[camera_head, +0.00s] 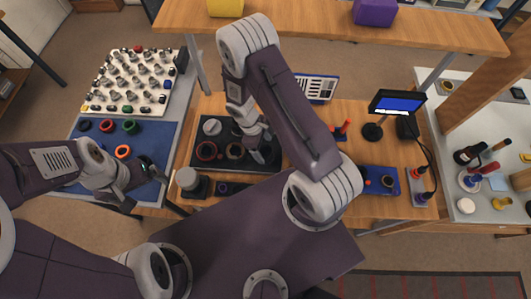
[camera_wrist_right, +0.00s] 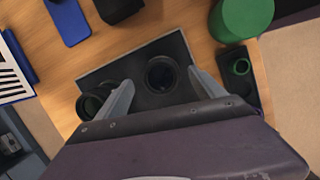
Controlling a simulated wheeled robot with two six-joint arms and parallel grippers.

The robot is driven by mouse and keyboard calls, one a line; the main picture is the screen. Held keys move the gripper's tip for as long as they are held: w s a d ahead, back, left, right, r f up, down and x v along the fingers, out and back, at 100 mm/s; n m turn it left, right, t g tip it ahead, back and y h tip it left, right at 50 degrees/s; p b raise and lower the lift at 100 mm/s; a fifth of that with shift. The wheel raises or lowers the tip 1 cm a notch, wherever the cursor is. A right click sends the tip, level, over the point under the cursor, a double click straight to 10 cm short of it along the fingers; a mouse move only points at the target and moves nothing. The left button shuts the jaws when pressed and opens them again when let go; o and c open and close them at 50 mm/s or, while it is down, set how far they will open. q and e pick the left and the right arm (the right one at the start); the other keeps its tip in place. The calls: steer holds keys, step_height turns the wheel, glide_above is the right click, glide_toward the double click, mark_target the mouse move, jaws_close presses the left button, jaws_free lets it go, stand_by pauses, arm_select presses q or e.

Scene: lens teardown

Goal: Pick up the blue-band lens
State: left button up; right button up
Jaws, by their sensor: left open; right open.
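In the right wrist view, a dark round lens (camera_wrist_right: 160,74) lies on the dark tray (camera_wrist_right: 196,92) between my open fingers, with a gap on both sides. A second dark lens (camera_wrist_right: 90,104) is partly hidden by the left-hand finger. I cannot make out a blue band on either lens. My right gripper (camera_head: 258,144) is open above the tray. My left gripper (camera_head: 148,180) is open and empty by the blue mat (camera_head: 88,152).
The mat holds green rings (camera_head: 130,127) and an orange ring (camera_head: 122,151). Behind it is a white pegboard (camera_head: 125,107) with several parts. A pale cylinder (camera_head: 187,178) stands near the tray's front left. A small monitor (camera_head: 397,103) and a blue tray (camera_head: 372,187) are at right.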

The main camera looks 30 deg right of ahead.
steer(key=x, duration=0.3)
steer(key=shift+r, duration=0.1)
jaws_close()
steer(key=shift+r, duration=0.15)
